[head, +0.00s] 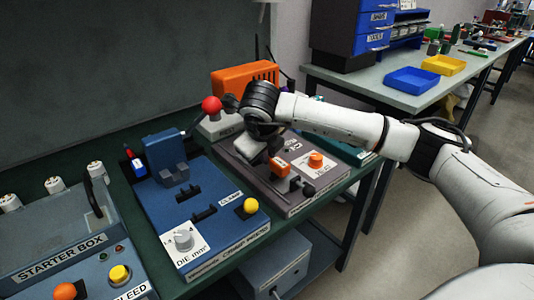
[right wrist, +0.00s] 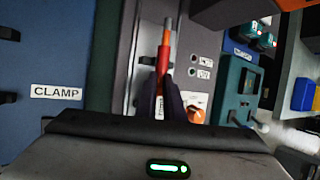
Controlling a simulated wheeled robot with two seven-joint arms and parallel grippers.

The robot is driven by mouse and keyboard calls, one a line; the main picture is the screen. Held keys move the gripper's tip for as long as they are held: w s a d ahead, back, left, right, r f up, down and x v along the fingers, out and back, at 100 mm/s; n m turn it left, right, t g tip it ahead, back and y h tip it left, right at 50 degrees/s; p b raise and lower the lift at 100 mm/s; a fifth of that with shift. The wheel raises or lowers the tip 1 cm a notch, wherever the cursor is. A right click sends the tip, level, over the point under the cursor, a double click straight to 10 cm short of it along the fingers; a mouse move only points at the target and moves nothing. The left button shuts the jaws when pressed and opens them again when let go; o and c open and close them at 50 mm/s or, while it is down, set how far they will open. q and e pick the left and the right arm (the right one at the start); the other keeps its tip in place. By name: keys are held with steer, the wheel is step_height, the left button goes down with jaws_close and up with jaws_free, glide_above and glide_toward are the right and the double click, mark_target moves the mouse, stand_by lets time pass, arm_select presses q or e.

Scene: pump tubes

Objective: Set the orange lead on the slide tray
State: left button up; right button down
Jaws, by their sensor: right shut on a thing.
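In the right wrist view the orange lead (right wrist: 163,62) is a slim orange-red piece with a grey tip pointing up the picture. My right gripper (right wrist: 160,90) is shut on it, with dark fingers on both sides. A pale grey strip (right wrist: 148,32), which looks like the slide tray, lies below and beside the lead; I cannot tell whether they touch. In the head view my right gripper (head: 268,148) is over the grey panel, beside a pale tray-like part (head: 246,148). The lead is hard to make out there. My left gripper is not in view.
The grey panel carries an orange knob (head: 316,159). A blue clamp panel (head: 215,222) with a yellow knob stands left, with a red ball-topped lever (head: 211,105) behind. An orange box (head: 240,77) is at the back. A teal unit (right wrist: 237,90) stands right.

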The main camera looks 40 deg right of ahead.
stand_by(0.4)
steer(key=c, duration=1.8)
jaws_free()
steer(key=v, duration=1)
steer(key=shift+s, duration=0.15)
